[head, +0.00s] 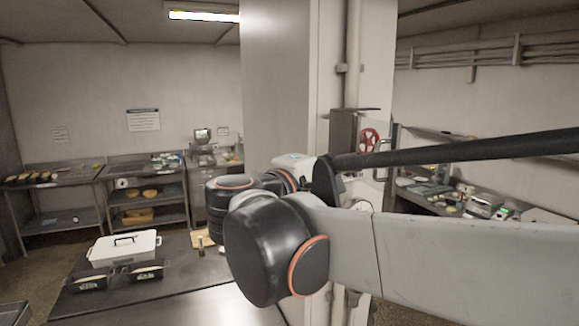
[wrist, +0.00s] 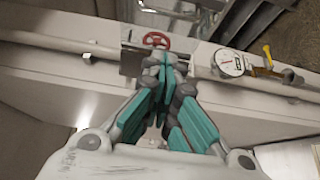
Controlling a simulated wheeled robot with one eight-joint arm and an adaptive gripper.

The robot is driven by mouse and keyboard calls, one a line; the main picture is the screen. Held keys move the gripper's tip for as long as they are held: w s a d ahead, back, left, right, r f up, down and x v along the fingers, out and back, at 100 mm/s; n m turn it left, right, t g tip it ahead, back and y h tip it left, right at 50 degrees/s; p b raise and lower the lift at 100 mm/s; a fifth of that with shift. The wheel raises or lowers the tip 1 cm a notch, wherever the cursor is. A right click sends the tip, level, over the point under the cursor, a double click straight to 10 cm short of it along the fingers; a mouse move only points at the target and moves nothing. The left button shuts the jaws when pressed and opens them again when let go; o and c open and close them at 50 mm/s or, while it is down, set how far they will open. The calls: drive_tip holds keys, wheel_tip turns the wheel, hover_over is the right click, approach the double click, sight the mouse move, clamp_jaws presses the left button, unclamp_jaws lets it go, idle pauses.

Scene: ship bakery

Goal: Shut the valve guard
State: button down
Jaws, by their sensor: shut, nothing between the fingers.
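The valve's red handwheel (head: 370,140) is exposed on the wall column in the head view. A grey-brown panel (head: 343,132), seemingly the valve guard, stands out to the left of the wheel. The wheel also shows in the wrist view (wrist: 156,41), just beyond my fingertips, with part of a grey panel (wrist: 131,62) to its left. My gripper (wrist: 168,66) is shut and empty, its teal-padded fingers together in front of the valve. I cannot tell whether the fingers touch the panel. In the head view my arm hides the gripper.
A round gauge (wrist: 230,63) and a yellow-handled valve (wrist: 267,55) sit on the pipework right of the wheel. A cluttered counter (head: 425,203) stands at right.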

drive_tip(key=w+d+p, duration=0.1)
drive_tip(key=w+d, duration=0.1)
drive_tip(key=d, duration=0.4)
drive_tip(key=shift+w+p, duration=0.3)
drive_tip(key=shift+w, duration=0.05)
drive_tip(key=shift+d, duration=0.25)
